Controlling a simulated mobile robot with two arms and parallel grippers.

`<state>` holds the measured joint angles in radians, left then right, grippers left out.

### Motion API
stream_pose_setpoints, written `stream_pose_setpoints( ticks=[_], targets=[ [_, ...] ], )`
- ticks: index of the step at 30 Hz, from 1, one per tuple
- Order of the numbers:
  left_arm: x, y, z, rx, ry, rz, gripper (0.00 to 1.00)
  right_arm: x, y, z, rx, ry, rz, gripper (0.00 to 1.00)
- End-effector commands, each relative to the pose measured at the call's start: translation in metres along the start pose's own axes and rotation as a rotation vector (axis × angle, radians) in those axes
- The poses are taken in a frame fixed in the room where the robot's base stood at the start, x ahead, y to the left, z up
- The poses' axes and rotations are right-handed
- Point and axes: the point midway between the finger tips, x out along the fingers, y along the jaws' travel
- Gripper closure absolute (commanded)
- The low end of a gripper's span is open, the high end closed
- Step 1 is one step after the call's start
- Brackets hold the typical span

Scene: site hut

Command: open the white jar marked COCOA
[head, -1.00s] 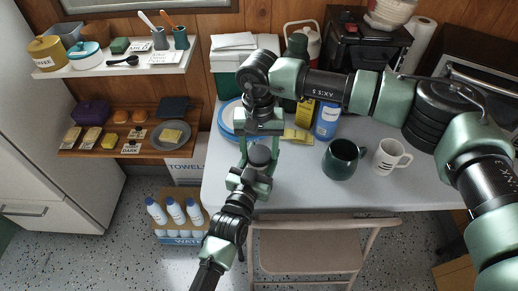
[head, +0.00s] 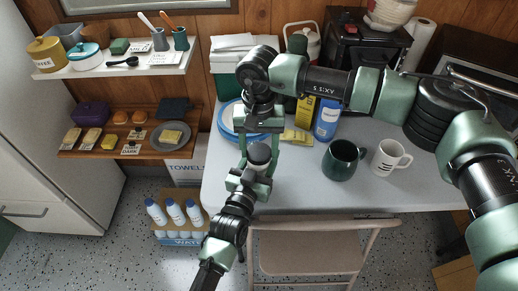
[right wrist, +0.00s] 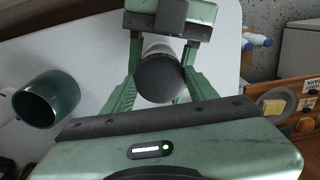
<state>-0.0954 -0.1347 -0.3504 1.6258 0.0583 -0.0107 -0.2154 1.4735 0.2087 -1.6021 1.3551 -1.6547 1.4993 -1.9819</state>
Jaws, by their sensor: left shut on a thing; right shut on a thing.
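A jar with a round dark grey lid (head: 260,153) is between my two grippers above the table's front left edge. In the right wrist view the lid (right wrist: 160,80) faces the camera, with a strip of the white body (right wrist: 158,50) behind it. No COCOA marking shows. My right gripper (head: 259,160) reaches in from above, its green fingers on either side of the lid, shut on it. My left gripper (head: 254,174) comes from below and is shut on the jar's body; its fingertips are mostly hidden. I cannot tell whether lid and body are apart.
A dark green mug (head: 343,160) and a white mug (head: 390,157) stand on the grey table (head: 300,190) to the right. Blue plates (head: 228,118), a yellow box (head: 304,110) and a blue container (head: 327,120) are behind my grippers. A folding chair (head: 320,250) stands in front.

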Motion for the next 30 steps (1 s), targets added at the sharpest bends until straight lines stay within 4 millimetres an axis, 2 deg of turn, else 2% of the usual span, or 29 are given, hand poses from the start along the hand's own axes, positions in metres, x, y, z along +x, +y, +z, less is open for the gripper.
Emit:
stream_pose_setpoints(
  ticks=[9, 22, 30],
  targets=[
    [0.000, 0.000, 0.000, 0.000, 0.000, 0.000, 1.00, -0.011, 0.000, 0.000, 0.000, 0.000, 0.001, 0.91],
    [0.000, 0.000, 0.000, 0.000, 0.000, 0.000, 1.00, -0.015, 0.000, 0.000, 0.000, 0.000, 0.000, 0.91],
    [0.000, 0.000, 0.000, 0.000, 0.000, 0.000, 1.00, -0.047, 0.000, 0.000, 0.000, 0.002, 0.000, 0.91]
  ],
)
